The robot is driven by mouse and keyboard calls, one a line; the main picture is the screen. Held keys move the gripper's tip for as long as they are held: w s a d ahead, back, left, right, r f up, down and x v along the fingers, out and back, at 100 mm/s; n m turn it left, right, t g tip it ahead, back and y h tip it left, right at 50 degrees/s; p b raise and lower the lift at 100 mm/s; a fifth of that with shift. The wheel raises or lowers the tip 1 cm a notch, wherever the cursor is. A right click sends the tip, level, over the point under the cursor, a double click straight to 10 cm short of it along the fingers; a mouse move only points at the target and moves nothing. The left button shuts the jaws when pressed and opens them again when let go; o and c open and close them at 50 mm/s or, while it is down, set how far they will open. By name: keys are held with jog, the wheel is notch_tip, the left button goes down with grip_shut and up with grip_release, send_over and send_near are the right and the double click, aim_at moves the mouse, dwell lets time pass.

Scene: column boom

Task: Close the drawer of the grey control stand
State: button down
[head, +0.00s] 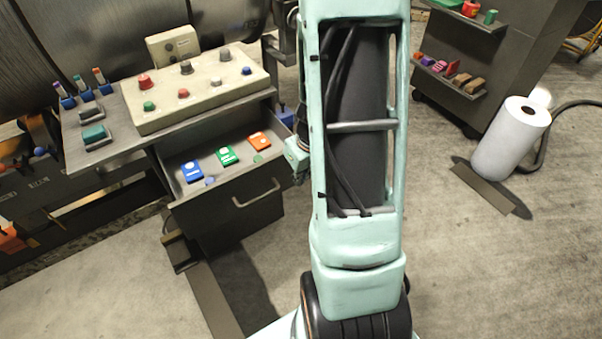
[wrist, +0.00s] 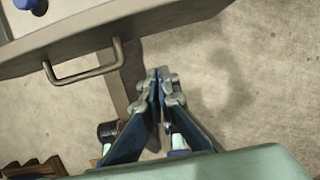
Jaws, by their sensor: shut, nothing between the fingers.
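The grey control stand (head: 139,140) is at the left in the head view, with a sloped button panel on top. Its drawer (head: 228,211) is pulled open and holds blue, green and orange packets. The drawer front has a bar handle (head: 257,192), which also shows in the wrist view (wrist: 90,74) at the upper left. My gripper (wrist: 163,75) is shut and empty, with its tips below the drawer front and to the right of the handle, apart from the handle in the picture. In the head view my arm hides most of the gripper.
The beige button panel (head: 196,88) and a teal block (head: 94,133) sit on the stand's top. A dark cabinet (head: 510,50) with small shelves stands at the upper right. A white paper roll (head: 511,140) stands on the floor. The floor in front of the drawer is mostly clear.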

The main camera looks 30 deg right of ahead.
aim_at(290, 173)
jog(key=shift+w+f, duration=0.6)
jog(key=shift+w, duration=0.2)
jog(key=shift+w+f, duration=0.55)
jog(key=shift+w, duration=0.3)
jog(key=shift+w+f, duration=0.6)
jog(key=shift+w, duration=0.2)
